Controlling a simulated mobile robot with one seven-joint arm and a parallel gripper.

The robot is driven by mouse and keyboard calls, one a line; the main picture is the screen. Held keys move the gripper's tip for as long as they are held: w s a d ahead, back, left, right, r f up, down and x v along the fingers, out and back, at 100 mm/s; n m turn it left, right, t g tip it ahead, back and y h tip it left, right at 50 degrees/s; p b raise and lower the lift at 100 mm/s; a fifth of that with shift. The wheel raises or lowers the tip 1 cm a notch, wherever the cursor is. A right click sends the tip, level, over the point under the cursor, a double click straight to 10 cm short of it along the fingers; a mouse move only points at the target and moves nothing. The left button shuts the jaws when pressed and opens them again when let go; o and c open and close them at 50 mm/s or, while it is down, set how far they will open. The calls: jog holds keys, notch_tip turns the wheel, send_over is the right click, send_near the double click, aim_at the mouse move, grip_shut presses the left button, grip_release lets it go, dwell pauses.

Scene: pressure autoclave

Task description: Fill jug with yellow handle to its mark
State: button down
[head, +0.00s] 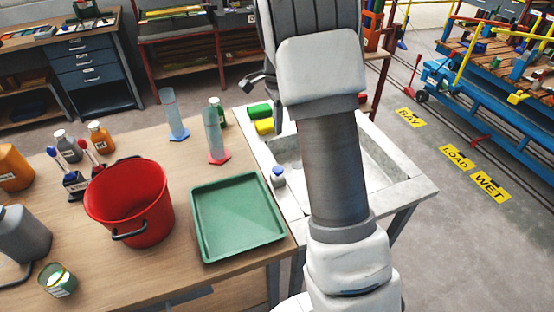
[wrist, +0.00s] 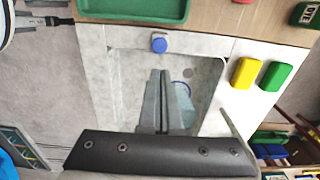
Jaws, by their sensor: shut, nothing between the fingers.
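My gripper (wrist: 161,73) is shut and empty over the pale sink (wrist: 208,72) in the wrist view. A clear bluish vessel (wrist: 186,110) shows in the sink, partly hidden behind my fingers. Its handle and any mark cannot be made out, and I see no jug with a clear yellow handle. A small blue-topped fitting (wrist: 160,45) is at the sink's edge nearest the tray; it also shows in the head view (head: 278,174). In the head view my arm covers much of the sink (head: 378,160), and my fingers are hidden.
A green tray (head: 238,218) and red bucket (head: 128,205) stand on the wooden bench. Two clear cylinders, one blue-based (head: 172,115) and one red-based (head: 214,135), stand behind them. Yellow (head: 264,127) and green (head: 259,110) blocks lie by the sink.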

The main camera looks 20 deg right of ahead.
aim_at(278, 168)
jog(key=shift+f, duration=0.1)
notch_tip(278, 168, down, 14)
jog(key=shift+r+p, duration=0.1)
jog(key=shift+p, duration=0.3)
dwell(0.4)
